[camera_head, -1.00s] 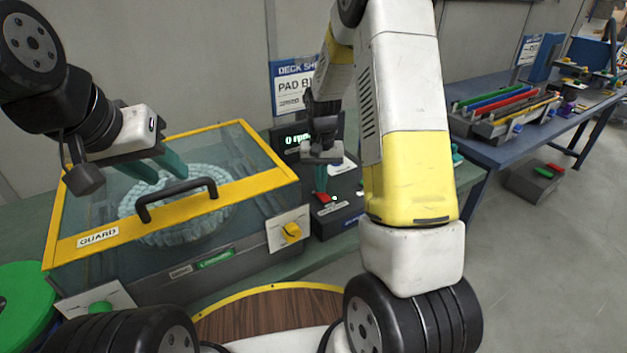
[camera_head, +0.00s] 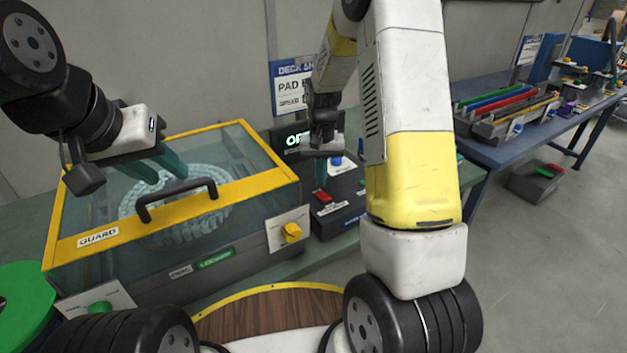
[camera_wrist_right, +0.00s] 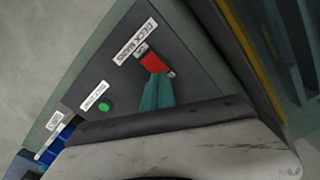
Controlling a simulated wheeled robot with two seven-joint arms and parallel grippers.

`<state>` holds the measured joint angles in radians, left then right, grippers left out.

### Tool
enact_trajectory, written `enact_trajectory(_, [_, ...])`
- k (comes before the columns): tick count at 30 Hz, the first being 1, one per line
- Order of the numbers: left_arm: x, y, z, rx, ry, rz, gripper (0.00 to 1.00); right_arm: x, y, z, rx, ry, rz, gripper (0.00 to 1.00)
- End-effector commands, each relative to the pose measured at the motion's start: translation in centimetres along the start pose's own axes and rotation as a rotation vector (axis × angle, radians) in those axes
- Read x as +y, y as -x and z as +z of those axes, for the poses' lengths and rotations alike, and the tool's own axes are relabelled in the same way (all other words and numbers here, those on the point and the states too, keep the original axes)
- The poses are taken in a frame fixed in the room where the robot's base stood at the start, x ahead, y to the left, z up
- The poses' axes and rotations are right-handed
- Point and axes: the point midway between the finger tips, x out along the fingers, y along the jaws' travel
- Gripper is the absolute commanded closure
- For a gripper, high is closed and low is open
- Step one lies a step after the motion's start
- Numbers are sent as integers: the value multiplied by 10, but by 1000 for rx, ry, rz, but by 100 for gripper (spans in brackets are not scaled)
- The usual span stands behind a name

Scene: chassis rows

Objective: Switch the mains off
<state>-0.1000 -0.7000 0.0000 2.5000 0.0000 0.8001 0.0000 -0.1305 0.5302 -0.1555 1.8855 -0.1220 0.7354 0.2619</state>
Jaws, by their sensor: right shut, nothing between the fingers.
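The red mains switch (camera_head: 324,196) sits on the dark control box in front of the display (camera_head: 297,140), which shows letters starting "OF", the rest hidden by my right arm. In the right wrist view the red switch (camera_wrist_right: 153,63) lies beside a label reading "DECK MAINS" (camera_wrist_right: 135,40). My right gripper (camera_head: 321,178) is shut and empty, with its teal fingertips just above the switch. In the wrist view the fingertips (camera_wrist_right: 156,78) overlap the switch's near edge; I cannot tell whether they touch. My left gripper (camera_head: 158,170) is open and empty above the guard lid.
The clear guard box (camera_head: 262,185) with yellow frame and black handle is closed, left of the control box. A yellow knob (camera_head: 291,232) is on its front. A green button (camera_wrist_right: 105,106) is near the switch. A blue bench (camera_head: 480,153) stands right.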

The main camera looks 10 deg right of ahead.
Motion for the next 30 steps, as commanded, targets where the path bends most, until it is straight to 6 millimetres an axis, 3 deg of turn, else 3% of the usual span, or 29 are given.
enact_trajectory(13, [0, 0, 0, 0, 0, 0, 64, 0, 36, -1, 3, 0, -1, 100])
enact_trajectory(26, [0, 0, 0, 0, 0, 0, 64, 0, 42, 0, 2, 0, -1, 100])
enact_trajectory(30, [0, 0, 0, 0, 0, 0, 64, 1, 61, 8, 27, 5, -21, 100])
